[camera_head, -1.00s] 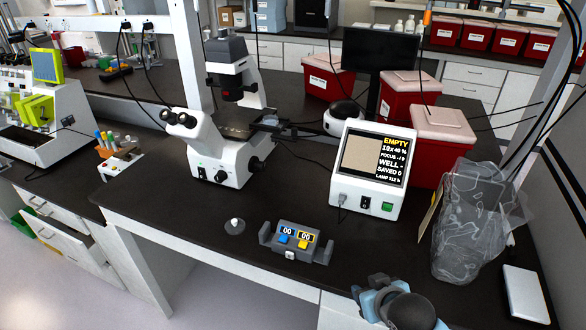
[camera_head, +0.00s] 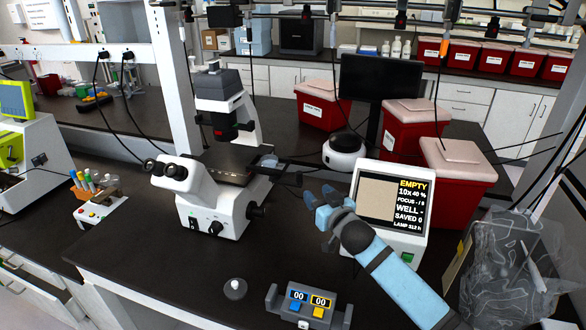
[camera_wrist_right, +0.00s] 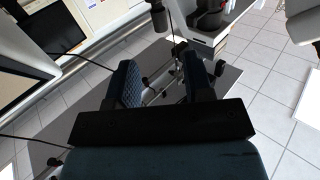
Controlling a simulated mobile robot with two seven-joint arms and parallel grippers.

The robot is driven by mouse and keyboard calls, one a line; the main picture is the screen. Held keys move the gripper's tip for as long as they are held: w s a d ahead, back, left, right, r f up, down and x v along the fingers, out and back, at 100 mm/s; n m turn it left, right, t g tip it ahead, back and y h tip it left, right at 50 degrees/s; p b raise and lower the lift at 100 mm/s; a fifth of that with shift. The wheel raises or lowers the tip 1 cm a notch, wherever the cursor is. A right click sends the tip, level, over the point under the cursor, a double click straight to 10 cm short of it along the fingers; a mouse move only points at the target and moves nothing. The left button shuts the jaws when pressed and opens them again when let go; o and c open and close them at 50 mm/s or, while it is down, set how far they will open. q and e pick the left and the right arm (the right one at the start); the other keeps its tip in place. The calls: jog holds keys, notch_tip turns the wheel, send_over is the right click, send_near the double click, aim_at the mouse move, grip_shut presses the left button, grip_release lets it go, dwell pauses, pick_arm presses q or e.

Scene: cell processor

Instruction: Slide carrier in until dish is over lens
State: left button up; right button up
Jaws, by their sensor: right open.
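The white microscope (camera_head: 237,208) stands on the dark bench in the head view. Its flat stage (camera_head: 228,163) is under the dark upper column. A small pale, bluish piece (camera_head: 268,161) sits at the stage's right edge; it may be the dish or part of the carrier, but I cannot tell which. The lens is hidden. My right gripper (camera_head: 324,205) is open and empty, to the right of the microscope and in front of the screen unit, apart from the stage. Its two dark fingers (camera_wrist_right: 165,85) stand apart in the right wrist view. My left gripper is not in view.
The screen unit (camera_head: 407,190) reading EMPTY stands right behind my right arm. A counter box (camera_head: 309,305) and a small round knob (camera_head: 235,288) lie at the front. Red bins (camera_head: 455,180) and a clear bag (camera_head: 510,270) are to the right. Bare bench lies before the microscope.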

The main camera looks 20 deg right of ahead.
aim_at(301, 177)
jog(key=w, duration=0.3)
jog(key=w+a+p, duration=0.1)
jog(key=w, duration=0.3)
jog(key=w+a, duration=0.1)
jog(key=w, duration=0.3)
jog(key=shift+a+p, duration=0.1)
jog(key=shift+p, duration=0.25)
jog(key=shift+w+a, duration=0.15)
jog(key=shift+w, duration=0.4)
jog(key=shift+c, duration=0.8)
grip_shut()
